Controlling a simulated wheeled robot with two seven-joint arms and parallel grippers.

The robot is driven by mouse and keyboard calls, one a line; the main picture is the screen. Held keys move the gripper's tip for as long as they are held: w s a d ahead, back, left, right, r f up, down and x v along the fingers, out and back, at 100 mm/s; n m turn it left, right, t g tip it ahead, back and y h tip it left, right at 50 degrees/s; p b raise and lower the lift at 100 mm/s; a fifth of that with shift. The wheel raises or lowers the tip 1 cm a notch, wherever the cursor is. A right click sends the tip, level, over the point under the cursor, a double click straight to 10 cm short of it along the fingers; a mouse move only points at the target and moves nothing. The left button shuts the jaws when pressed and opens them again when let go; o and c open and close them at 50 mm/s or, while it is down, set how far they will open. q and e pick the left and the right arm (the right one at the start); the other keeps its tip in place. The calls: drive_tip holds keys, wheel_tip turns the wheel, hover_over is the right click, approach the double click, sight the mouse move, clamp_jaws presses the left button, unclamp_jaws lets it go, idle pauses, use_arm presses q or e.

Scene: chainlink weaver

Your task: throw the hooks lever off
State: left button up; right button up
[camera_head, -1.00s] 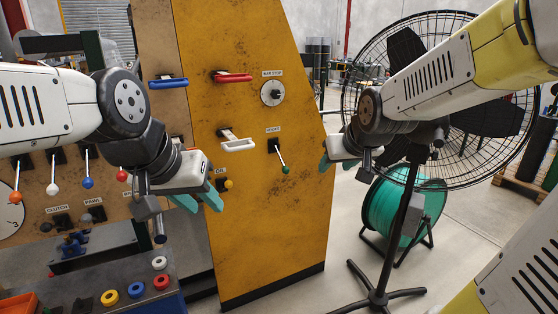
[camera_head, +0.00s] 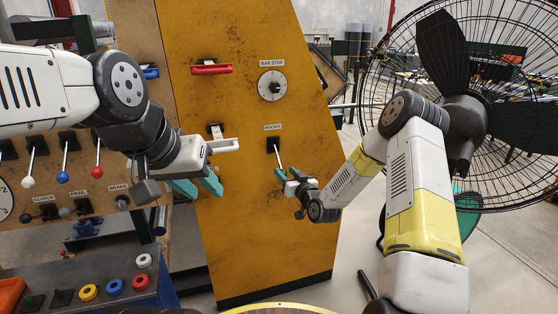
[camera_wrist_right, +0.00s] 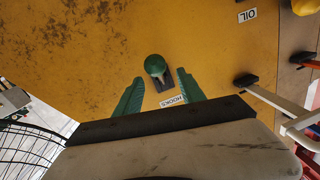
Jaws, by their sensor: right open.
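The hooks lever (camera_head: 278,156) sticks out of a dark slot under the HOOKS label on the yellow panel, its rod slanting down in the head view. Its green ball knob (camera_wrist_right: 156,65) shows in the right wrist view; in the head view my right gripper hides most of it. My right gripper (camera_head: 284,176) is at the lever's end. Its teal fingers are open, one on each side of the knob in the right wrist view (camera_wrist_right: 160,76), with gaps showing. My left gripper (camera_head: 207,192) is open and empty in front of the panel, left of the lever.
A white handle (camera_head: 222,146) and a red handle (camera_head: 211,69) stick out of the yellow panel (camera_head: 250,235). A BAR STOP dial (camera_head: 272,86) sits above the lever. A large fan (camera_head: 470,100) stands at the right. A bench with coloured rings (camera_head: 88,292) is at lower left.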

sight(279, 161)
drive_tip(key=shift+w+f, duration=0.3)
drive_tip(key=shift+w, duration=0.05)
drive_tip(key=x, duration=0.7)
drive_tip(key=shift+w, duration=0.2)
drive_tip(key=shift+a+r, duration=0.1)
drive_tip(key=shift+a, duration=0.05)
clamp_jaws()
idle(0.9)
